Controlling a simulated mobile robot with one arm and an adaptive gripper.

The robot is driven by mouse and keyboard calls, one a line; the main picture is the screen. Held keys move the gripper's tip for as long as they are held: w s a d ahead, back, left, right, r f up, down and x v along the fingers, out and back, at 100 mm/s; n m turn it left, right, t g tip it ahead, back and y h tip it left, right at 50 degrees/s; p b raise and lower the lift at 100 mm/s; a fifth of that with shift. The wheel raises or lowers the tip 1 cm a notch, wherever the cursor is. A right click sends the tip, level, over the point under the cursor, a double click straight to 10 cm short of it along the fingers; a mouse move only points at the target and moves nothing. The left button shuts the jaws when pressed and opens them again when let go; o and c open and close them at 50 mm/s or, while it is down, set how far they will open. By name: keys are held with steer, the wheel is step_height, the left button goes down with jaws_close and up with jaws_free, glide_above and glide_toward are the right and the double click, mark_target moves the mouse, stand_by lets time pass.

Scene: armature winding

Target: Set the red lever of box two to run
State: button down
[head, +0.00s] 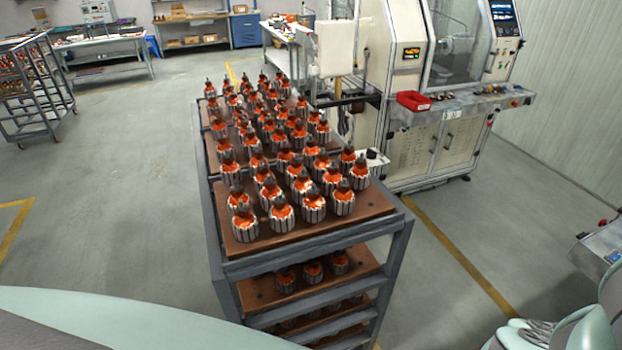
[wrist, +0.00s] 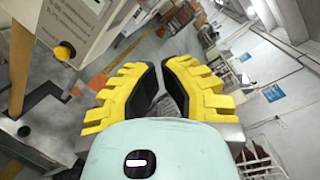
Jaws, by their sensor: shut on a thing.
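My gripper (wrist: 163,68) shows in the wrist view, with two yellow ridged fingers standing close together and a narrow gap between their tips. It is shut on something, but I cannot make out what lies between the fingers. At the right edge of the head view is a grey box (head: 604,246) with a red knob (head: 603,222) on it. I cannot tell whether this is box two. No red lever marked run can be made out. In the wrist view, a cream panel (wrist: 90,22) with an orange button (wrist: 64,51) is left of the fingers.
A grey rack (head: 330,262) with brown trays of several orange-and-grey armatures stands in front. Behind it are a cream winding machine (head: 415,150) and a red bin (head: 413,100) on its ledge. Another cart (head: 38,90) stands far left. The floor (head: 125,215) left of the rack is clear.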

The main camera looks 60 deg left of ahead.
steer(key=a+b, duration=0.4)
steer(key=a, duration=0.4)
steer(key=shift+w+a, duration=0.2)
steer(key=shift+w, duration=0.1)
